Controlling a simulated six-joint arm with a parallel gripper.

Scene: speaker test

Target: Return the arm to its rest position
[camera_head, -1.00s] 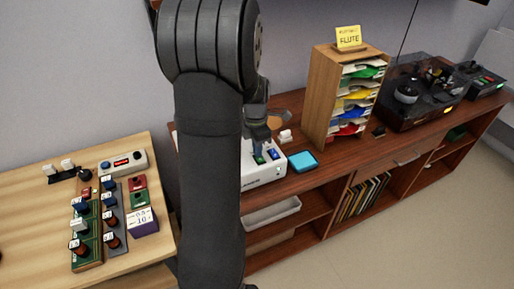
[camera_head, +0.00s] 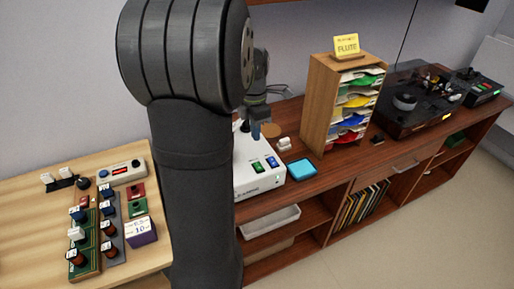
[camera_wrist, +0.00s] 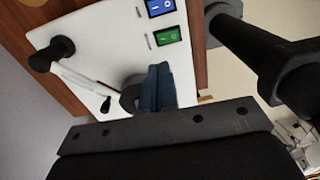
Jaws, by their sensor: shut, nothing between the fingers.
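My dark grey arm stands large in the centre-left of the head view and hides part of the white box. My gripper (camera_wrist: 158,86) shows in the wrist view with its two blue-grey fingers together and nothing between them. It is over the white box (camera_wrist: 100,30), apart from the blue rocker switch (camera_wrist: 160,7) and the green rocker switch (camera_wrist: 167,37).
A light wood table (camera_head: 30,220) with several knobs and small modules is at left. On the brown cabinet (camera_head: 390,165) stand a blue pad (camera_head: 302,170), a wooden paper rack (camera_head: 318,100) and a turntable (camera_head: 410,108). Black posts rise near the gripper in the wrist view.

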